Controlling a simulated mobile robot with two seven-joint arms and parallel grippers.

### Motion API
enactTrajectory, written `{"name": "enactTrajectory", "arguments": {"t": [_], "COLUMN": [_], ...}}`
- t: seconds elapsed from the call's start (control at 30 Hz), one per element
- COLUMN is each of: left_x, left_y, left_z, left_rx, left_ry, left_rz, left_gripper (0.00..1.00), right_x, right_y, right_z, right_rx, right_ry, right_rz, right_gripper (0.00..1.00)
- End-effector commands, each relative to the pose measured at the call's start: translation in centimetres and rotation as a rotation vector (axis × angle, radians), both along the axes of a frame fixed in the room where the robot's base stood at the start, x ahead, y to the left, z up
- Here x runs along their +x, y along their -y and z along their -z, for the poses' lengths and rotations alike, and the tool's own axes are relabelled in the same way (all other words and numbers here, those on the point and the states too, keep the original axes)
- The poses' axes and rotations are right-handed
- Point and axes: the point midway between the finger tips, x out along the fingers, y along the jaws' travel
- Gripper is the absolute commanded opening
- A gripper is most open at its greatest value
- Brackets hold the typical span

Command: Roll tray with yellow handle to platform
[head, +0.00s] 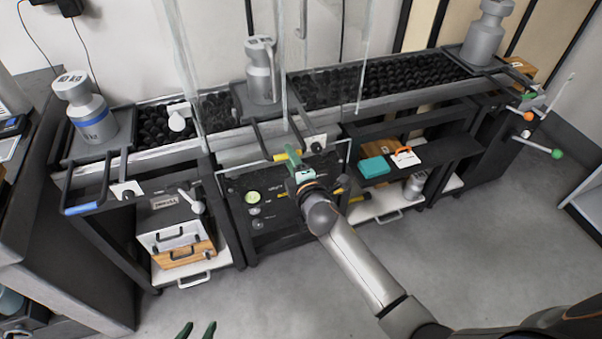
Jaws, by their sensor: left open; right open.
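The tray with the yellow handle (240,103) sits on the black rollers in the middle of the bench and carries a grey metal weight (262,78). Two dark bars run from it toward me to the yellow handle (280,157). My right gripper (293,156) is open at this handle, with its green fingers over the bar's right part; I cannot tell whether they touch it. My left gripper (197,330) is open and empty at the bottom edge, far from the bench. I cannot clearly make out which surface is the platform.
A blue-handled tray (82,209) with a blue-banded weight (92,112) stands at left. Another weight (484,38) stands at far right. Clear upright panels rise around the middle section. A teal box (375,167) lies on the right shelf. Grey floor (480,240) is free in front.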

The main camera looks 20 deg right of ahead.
Motion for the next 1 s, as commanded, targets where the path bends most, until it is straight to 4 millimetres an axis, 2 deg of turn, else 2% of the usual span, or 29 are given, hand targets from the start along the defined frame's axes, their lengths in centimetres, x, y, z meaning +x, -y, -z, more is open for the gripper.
{"name": "enactTrajectory", "arguments": {"t": [0.3, 0.5, 0.7, 1.0], "left_x": [-0.1, -0.1, 0.1, 0.3], "left_y": [0.2, 0.3, 0.3, 0.4], "left_z": [-1.0, -1.0, -1.2, -1.3], "left_rx": [-0.001, -0.001, -0.002, -0.004], "left_ry": [-0.007, -0.010, -0.004, -0.001], "left_rz": [0.003, 0.005, 0.005, 0.006], "left_gripper": [0.50, 0.50, 0.50, 0.50], "right_x": [-6.4, -9.0, -10.0, -10.0], "right_y": [0.2, 0.4, 0.4, 0.4], "right_z": [-1.4, -1.9, -2.1, -2.1], "right_rx": [0.000, 0.000, -0.001, -0.001], "right_ry": [-0.002, -0.002, 0.000, 0.000], "right_rz": [0.000, 0.001, 0.001, 0.001], "right_gripper": [0.47, 0.47, 0.47, 0.47]}}
